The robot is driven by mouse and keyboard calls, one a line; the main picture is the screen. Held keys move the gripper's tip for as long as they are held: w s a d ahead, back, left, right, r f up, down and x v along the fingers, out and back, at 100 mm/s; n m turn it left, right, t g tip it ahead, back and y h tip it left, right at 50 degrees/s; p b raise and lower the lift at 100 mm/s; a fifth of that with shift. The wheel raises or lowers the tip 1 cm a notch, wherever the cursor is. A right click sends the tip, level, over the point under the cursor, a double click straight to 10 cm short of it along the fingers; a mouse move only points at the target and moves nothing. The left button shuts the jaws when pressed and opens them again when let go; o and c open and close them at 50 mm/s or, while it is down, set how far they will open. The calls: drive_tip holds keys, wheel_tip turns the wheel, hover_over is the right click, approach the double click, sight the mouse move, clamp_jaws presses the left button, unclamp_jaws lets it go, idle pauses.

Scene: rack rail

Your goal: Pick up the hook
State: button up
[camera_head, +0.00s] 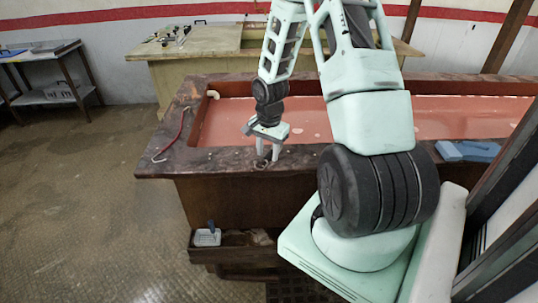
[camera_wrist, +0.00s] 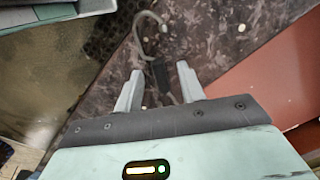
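A grey curved hook (camera_wrist: 141,24) with a dark shaft lies on the mottled dark rim of the counter in the wrist view. Its curved end points away from my gripper (camera_wrist: 160,70), and its shaft runs back between my two fingers. My gripper is open, with a visible gap between the fingers and the shaft. In the head view my gripper (camera_head: 268,157) points down over the front rim of the counter. The hook is too small to make out clearly there.
The counter (camera_head: 163,161) has a sunken red basin (camera_head: 228,118). A thin red curved rod (camera_head: 178,136) lies on its left rim, and blue blocks (camera_head: 470,151) lie at the right. A shelf below holds a white container (camera_head: 207,238). A yellowish table (camera_head: 205,72) stands behind.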

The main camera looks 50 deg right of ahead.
clamp_jaws()
drive_tip(key=shift+r, duration=0.15)
